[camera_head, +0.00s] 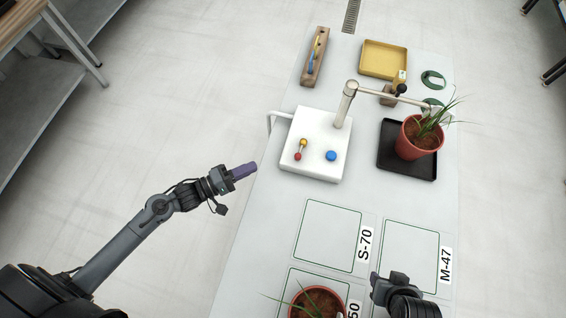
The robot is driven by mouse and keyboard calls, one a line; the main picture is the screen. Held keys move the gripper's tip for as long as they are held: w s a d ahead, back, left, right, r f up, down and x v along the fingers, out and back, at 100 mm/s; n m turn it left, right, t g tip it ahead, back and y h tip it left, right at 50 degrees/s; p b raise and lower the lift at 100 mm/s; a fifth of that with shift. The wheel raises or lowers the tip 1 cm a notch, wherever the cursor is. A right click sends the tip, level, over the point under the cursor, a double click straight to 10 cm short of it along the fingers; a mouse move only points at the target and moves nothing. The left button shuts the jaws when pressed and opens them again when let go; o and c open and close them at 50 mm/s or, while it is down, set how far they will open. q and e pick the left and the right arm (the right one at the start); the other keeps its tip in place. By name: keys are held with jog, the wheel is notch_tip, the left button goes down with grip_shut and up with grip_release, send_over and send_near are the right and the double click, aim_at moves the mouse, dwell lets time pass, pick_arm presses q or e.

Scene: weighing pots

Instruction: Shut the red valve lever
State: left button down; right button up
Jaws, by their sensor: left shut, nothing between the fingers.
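The valve lever (300,149) is on top of a white box (316,172), towards its front left. It shows as a short link with a yellow knob at its far end and a red knob at its near end. A round blue knob (331,156) is to its right. My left gripper (248,169) has purple fingers, is shut and empty, and is left of the box, apart from the lever. My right gripper (377,283) is at the bottom right, far from the lever; its fingertips are too unclear to judge.
A metal spout (347,98) rises from the box and reaches over a potted plant (415,143) on a black tray (389,160). A yellow tray (382,62) and a wooden rack (306,75) are at the back. Another pot (316,302) is at the front. The S-70 square (328,230) is empty.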

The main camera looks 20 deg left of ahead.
pick_arm(q)
notch_tip(320, 180, down, 2)
jog(key=s+f+m+b, duration=0.1)
jog(key=b, duration=0.1)
jog(key=g+b, duration=0.1)
jog(key=b, duration=0.1)
send_near(295, 158)
jog(key=x, duration=0.5)
jog(key=shift+w, duration=0.1)
pick_arm(e)
notch_tip(295, 158, down, 6)
jog(key=shift+s+d+f, duration=0.1)
jog(key=shift+s, duration=0.05)
pick_arm(q)
jog(key=shift+b+x, duration=0.4)
jog(key=shift+x, duration=0.4)
pick_arm(e)
jog(key=shift+f, duration=0.15)
jog(key=shift+a, duration=0.2)
